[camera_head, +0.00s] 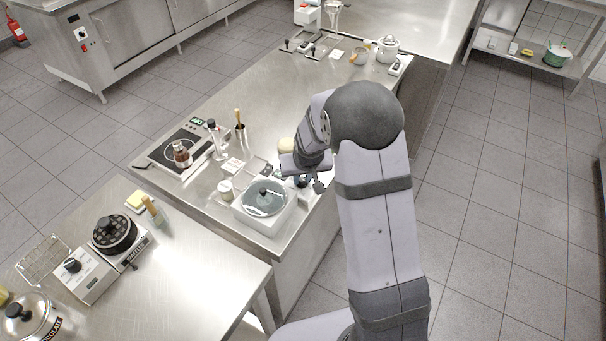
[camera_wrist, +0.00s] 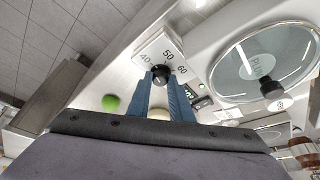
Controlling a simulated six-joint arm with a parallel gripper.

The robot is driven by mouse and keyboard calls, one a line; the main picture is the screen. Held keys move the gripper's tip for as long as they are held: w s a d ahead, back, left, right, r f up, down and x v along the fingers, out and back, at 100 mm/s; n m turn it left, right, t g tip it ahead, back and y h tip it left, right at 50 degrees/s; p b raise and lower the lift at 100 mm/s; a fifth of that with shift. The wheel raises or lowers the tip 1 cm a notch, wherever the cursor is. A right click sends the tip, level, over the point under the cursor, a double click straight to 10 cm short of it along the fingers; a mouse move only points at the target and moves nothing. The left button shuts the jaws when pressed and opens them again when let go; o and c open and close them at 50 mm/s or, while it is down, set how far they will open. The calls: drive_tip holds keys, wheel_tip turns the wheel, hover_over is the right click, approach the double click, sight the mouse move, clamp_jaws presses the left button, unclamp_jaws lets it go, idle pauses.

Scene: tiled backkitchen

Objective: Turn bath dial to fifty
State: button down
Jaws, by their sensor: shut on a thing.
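The white bath (camera_head: 270,222) stands near the front right of the steel counter under a round glass lid with a black knob. In the wrist view the bath lid (camera_wrist: 247,62) shows at the right. The bath dial (camera_wrist: 161,73) is a small black knob on a white panel marked 40, 50 and 60. My gripper (camera_wrist: 166,88) has its two blue fingers shut on the dial. Where the dial's pointer stands is too small to tell.
A small jar (camera_head: 225,188) stands close beside the bath. A green round thing (camera_wrist: 110,103) lies near my fingers in the wrist view. The tiled floor on the right is clear.

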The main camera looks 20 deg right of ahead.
drive_tip(key=shift+w+a+f+m+h+b, duration=0.15)
drive_tip(key=shift+m+b, duration=0.4)
drive_tip(key=shift+b, duration=0.55)
drive_tip(key=shift+f+m+h+b, duration=0.25)
drive_tip(key=shift+m+b, duration=0.3)
drive_tip(key=shift+b, duration=0.55)
drive_tip(key=m+b, duration=0.2)
drive_tip(key=b, duration=0.2)
drive_tip(key=shift+a+h+b, duration=0.1)
drive_tip(key=shift+h+b, duration=0.2)
drive_tip(key=shift+h, duration=0.1)
drive_tip(key=shift+r+m+g+h+b, duration=0.15)
drive_tip(key=shift+m+g+h+b, duration=0.15)
drive_tip(key=shift+m+b, duration=0.7)
drive_tip(key=shift+a+r+m+g+h+b, duration=0.1)
drive_tip(key=shift+m+g+h+b, duration=0.1)
drive_tip(key=shift+m+b, duration=0.4)
drive_tip(key=shift+r+m+g+h+b, duration=0.1)
drive_tip(key=shift+m+h+b, duration=0.1)
drive_tip(key=shift+m+b, duration=0.35)
drive_tip(key=shift+r+m, duration=0.1)
drive_tip(key=shift+m, duration=0.15)
drive_tip(key=c, duration=1.6)
unclamp_jaws()
